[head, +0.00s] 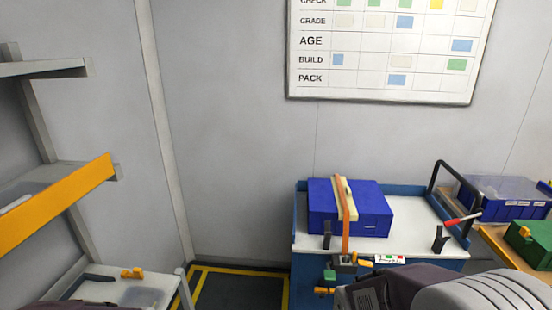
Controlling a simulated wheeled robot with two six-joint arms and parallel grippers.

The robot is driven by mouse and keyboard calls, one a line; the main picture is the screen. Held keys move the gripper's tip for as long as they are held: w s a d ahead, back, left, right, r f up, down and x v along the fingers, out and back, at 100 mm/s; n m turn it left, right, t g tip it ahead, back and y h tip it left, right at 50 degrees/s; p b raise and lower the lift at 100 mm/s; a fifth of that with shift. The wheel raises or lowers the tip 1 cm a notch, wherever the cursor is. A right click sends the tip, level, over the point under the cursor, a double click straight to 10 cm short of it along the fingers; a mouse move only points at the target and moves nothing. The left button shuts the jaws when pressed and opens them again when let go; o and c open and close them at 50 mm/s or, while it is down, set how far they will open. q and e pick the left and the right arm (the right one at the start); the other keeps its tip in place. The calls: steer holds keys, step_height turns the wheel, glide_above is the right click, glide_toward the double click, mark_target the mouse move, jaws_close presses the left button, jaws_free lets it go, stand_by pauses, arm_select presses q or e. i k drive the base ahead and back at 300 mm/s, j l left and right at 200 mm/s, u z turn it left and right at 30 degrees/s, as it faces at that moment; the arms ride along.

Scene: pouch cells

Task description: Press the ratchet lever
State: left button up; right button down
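A blue case (320,212) lies on the white top of a blue cart. An orange strap (346,228) runs over the case and down its front, with a pale yellow strip (345,190) under it on top. A small dark ratchet (346,262) sits at the cart's front edge where the strap ends. Small orange and green parts (329,276) show beside and below it; which one is the lever I cannot tell. Neither gripper shows. Part of my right arm fills the bottom right, close below the ratchet in the picture, and a dark piece of mine shows bottom left.
The cart (430,250) has a black bar handle (436,185) and a red-tipped rod (460,218) at its right. A blue bin (505,195) and a green case (530,240) stand farther right. Shelving (60,205) stands left. Floor (240,288) between is clear.

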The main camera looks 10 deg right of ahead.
mark_target(329, 276)
steer(key=z, duration=1.35)
steer(key=i+j+z, duration=0.2)
steer(key=z, duration=0.15)
steer(key=i+j+z, duration=0.15)
steer(key=j+z, duration=0.25)
steer(key=l, duration=0.1)
